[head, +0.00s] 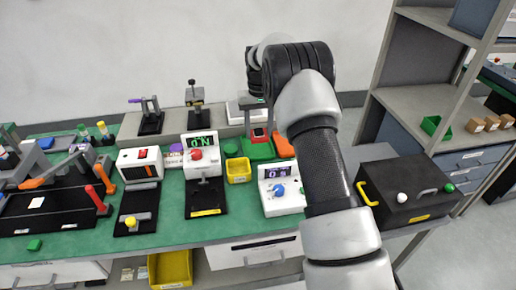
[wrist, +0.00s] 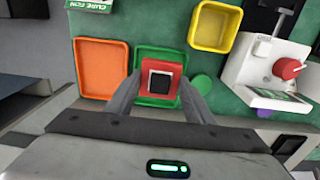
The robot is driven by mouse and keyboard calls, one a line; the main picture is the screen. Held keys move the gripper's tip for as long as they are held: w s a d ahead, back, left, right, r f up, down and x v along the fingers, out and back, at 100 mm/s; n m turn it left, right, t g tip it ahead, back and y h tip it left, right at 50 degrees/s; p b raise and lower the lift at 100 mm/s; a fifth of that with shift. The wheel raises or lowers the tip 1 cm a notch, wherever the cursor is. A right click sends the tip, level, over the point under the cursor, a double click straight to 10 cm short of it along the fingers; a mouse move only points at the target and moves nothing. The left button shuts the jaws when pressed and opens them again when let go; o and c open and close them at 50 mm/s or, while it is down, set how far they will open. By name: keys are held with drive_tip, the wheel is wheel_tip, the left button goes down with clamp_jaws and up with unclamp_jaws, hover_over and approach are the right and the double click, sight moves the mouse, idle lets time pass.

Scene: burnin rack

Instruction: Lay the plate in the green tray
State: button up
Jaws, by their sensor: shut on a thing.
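The plate (wrist: 161,66) is red with a white-edged black square on its face. My gripper (wrist: 160,82) is shut on it, one finger on each side. In the wrist view the plate lies over the green tray (wrist: 148,49), whose rim shows around it. The head view shows the plate (head: 260,132) at the back part of the green tray (head: 258,153), under my gripper (head: 259,126). Whether the plate touches the tray floor cannot be told.
An orange tray (wrist: 103,65) stands beside the green tray, and a yellow tray (wrist: 215,26) on its other side. A green disc (wrist: 203,89) lies close by. A white device with a red knob (wrist: 288,68) stands beyond. A black box (head: 408,190) is at the right.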

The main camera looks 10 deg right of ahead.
sight(259, 154)
wheel_tip(259, 154, down, 7)
drive_tip(key=shift+f, duration=0.1)
idle(0.3)
drive_tip(key=shift+f+b, duration=0.15)
drive_tip(key=shift+b, duration=0.2)
drive_tip(key=o, duration=0.7)
drive_tip(key=shift+o, duration=0.2)
